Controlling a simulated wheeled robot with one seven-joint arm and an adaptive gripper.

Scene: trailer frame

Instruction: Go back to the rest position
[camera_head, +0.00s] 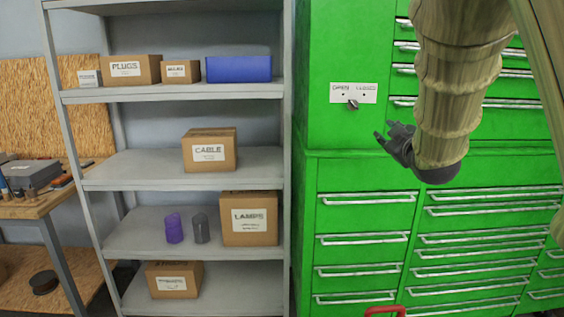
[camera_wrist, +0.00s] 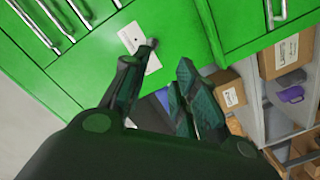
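My gripper (camera_head: 391,138) is raised in front of the green cabinet (camera_head: 345,170) at the right of the head view, below and to the right of the OPEN/CLOSED label plate (camera_head: 353,92). The plate has a small dark knob (camera_head: 352,104). In the wrist view my gripper (camera_wrist: 168,58) has its two dark fingers apart, with nothing held between them. The label plate (camera_wrist: 136,40) shows beyond the fingers there, partly hidden by one fingertip.
A grey shelf (camera_head: 140,165) at the left holds labelled boxes, including CABLE (camera_head: 209,151) and LAMPS (camera_head: 249,218), a blue bin (camera_head: 239,69), and a purple item (camera_head: 173,228). A workbench (camera_head: 40,200) stands far left. A red handle-like object (camera_head: 384,310) shows at the bottom.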

